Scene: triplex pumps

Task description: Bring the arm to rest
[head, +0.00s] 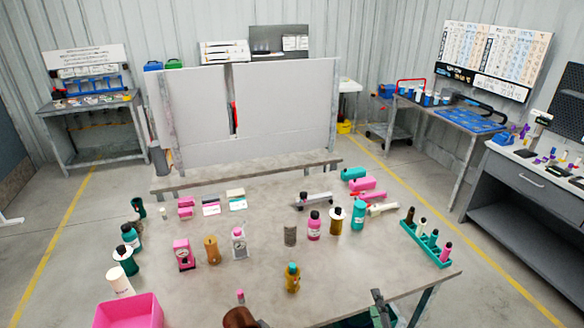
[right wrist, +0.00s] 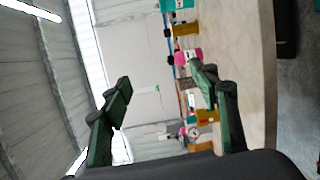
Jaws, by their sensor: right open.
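My right gripper (head: 380,305) shows at the bottom edge of the head view, over the front edge of the grey table (head: 340,275). In the right wrist view its two dark green fingers (right wrist: 160,85) stand wide apart with nothing between them. The bottles on the table show beyond the fingers there, turned sideways. In the head view the nearest is an amber bottle with a teal cap (head: 292,279), left of the gripper and apart from it. Most of the right arm is out of the picture.
Several bottles stand across the table, among them a pink one (head: 314,228) and a teal one (head: 358,215). A teal rack (head: 425,246) holds small bottles at the right edge. A pink bin (head: 128,312) is at the front left. The table's front right is clear.

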